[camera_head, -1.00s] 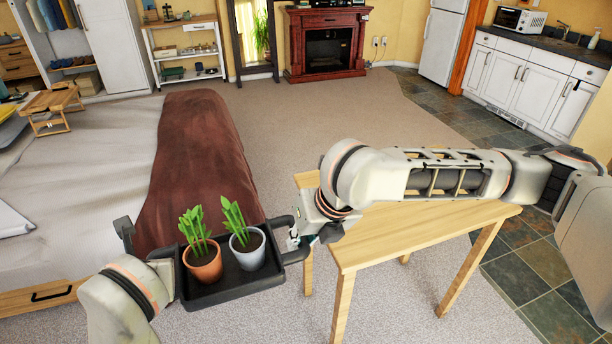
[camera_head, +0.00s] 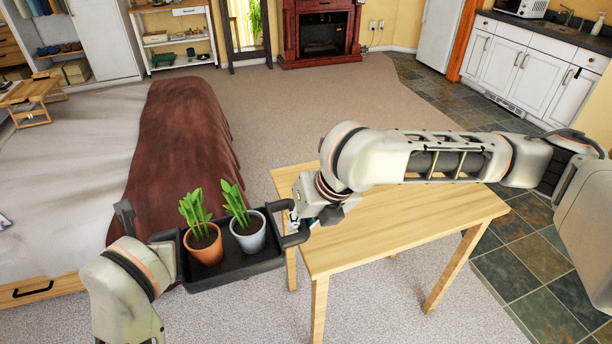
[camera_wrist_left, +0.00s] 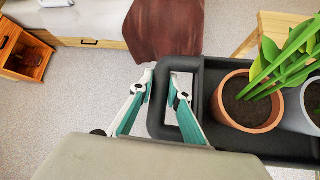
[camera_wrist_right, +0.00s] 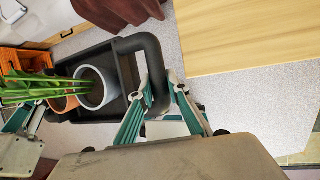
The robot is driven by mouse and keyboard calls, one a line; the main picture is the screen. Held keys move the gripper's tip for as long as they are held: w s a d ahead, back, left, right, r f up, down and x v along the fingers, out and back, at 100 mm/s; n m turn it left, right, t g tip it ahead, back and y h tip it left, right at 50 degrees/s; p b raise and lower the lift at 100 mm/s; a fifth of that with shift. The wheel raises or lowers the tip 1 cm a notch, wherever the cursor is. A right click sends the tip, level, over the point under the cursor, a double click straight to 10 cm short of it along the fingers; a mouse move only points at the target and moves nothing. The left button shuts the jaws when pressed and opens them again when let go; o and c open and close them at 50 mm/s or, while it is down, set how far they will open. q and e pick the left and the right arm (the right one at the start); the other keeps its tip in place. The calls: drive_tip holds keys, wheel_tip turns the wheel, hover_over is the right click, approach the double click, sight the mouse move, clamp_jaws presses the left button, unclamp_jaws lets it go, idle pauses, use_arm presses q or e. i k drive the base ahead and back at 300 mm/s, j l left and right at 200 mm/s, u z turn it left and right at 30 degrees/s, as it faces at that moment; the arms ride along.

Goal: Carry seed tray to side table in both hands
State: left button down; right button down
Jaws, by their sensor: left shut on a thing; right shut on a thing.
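The black seed tray (camera_head: 240,272) hangs level between my two grippers, left of the side table. It holds a terracotta pot (camera_head: 205,246) and a pale grey pot (camera_head: 248,236), each with an upright green plant. My left gripper (camera_wrist_left: 165,95) is shut on the tray's left handle. My right gripper (camera_wrist_right: 160,90) is shut on the tray's right handle, and it shows in the head view (camera_head: 294,215). The light wooden side table (camera_head: 400,226) has a bare top, and my right gripper and forearm reach over its left and back part.
A bed with a brown blanket (camera_head: 178,150) stands at the left. Carpet (camera_head: 290,110) is open behind the table. White kitchen cabinets (camera_head: 530,70) stand on dark tiles at the right. A red fireplace (camera_head: 320,40) is at the back.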

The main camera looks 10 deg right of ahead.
sight(389, 190)
drive_tip(key=i+l, duration=0.15)
drive_tip(key=l, duration=0.25)
drive_tip(key=i+l, duration=0.1)
drive_tip(key=l, duration=0.35)
drive_tip(key=i+l, duration=0.15)
drive_tip(key=l, duration=0.25)
drive_tip(key=i+l, duration=0.15)
drive_tip(key=l, duration=0.3)
drive_tip(key=i+l, duration=0.1)
drive_tip(key=l, duration=0.3)
drive_tip(key=i+l, duration=0.15)
drive_tip(key=l, duration=0.25)
